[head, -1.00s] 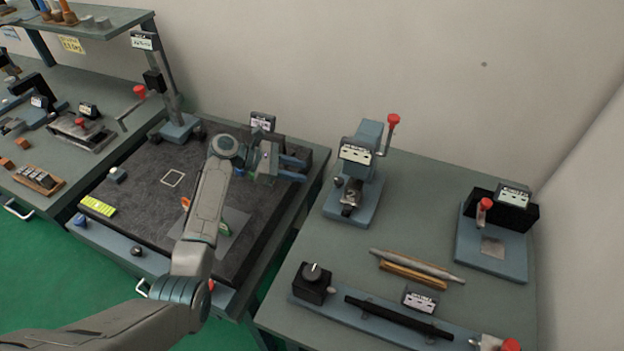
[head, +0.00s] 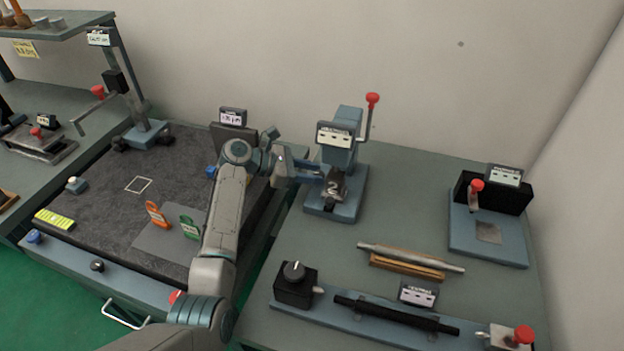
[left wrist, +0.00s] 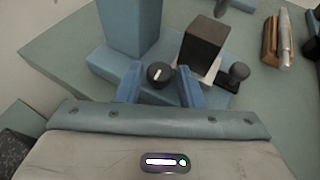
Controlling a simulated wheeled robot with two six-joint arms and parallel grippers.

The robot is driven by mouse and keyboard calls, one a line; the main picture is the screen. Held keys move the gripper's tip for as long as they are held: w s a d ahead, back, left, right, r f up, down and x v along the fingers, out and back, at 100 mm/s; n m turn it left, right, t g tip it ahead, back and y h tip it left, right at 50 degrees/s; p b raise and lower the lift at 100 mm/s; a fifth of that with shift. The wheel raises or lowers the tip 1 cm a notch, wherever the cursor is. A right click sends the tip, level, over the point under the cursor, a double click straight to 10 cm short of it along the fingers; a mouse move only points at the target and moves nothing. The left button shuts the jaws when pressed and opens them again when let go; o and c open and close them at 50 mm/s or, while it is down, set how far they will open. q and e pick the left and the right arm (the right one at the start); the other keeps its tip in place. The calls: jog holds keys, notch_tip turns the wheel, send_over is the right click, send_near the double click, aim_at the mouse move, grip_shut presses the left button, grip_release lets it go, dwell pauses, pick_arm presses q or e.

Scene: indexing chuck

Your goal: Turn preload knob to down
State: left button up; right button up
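In the left wrist view, a round black knob (left wrist: 160,75) with a short white mark is on the device's side. My left gripper (head: 318,172) is beside the device, its blue fingers pointing at that side. In the left wrist view the fingers (left wrist: 160,86) are open, one on either side of the knob; I cannot tell whether they touch it. The knob is hidden in the head view. My right gripper is not seen.
Another black knob on a black box (head: 295,283) is at the bench's front, beside a dark bar (head: 395,314). A metal rod (head: 410,257) lies behind it. A fixture with a red-topped lever (head: 488,232) stands at right. The dark mat (head: 110,215) is on the left bench.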

pick_arm(q)
jog(key=shift+d, duration=0.2)
jog(key=c, duration=0.7)
jog(key=shift+o, duration=0.2)
jog(key=shift+w+m+g+p, duration=0.15)
jog(key=shift+m+g+p, duration=0.15)
jog(key=shift+m+g, duration=0.35)
jog(key=shift+w+f+m+g, duration=0.1)
jog(key=shift+m+g, duration=0.75)
jog(key=shift+g, duration=0.2)
jog(key=o, duration=0.7)
jog(key=shift+c, duration=0.2)
